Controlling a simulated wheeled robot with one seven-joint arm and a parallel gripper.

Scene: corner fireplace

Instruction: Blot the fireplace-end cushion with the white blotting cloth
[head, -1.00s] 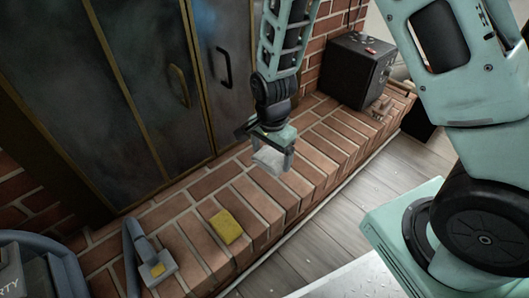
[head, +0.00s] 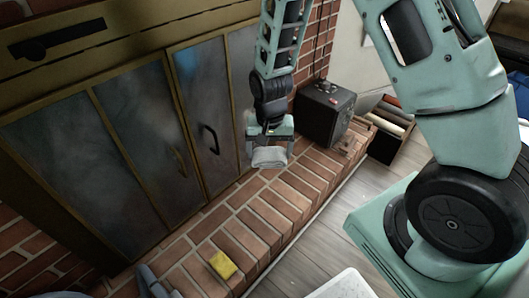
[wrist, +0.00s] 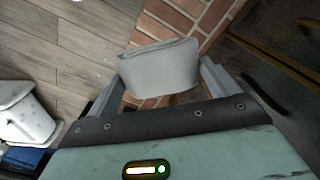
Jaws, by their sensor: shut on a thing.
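My gripper (head: 270,150) is shut on the folded white cloth (head: 269,157), held in the air over the brick hearth in the head view. In the wrist view the cloth (wrist: 160,67) sits between the two fingers of my gripper (wrist: 160,85). No cushion can be made out in either view.
A yellow sponge-like block (head: 222,265) lies on the brick hearth (head: 245,219). A black box (head: 325,113) stands at the hearth's far end, with an open crate (head: 392,130) beyond it. The fireplace doors (head: 150,140) stand shut along the left. Grey plank floor (head: 335,205) is clear in front.

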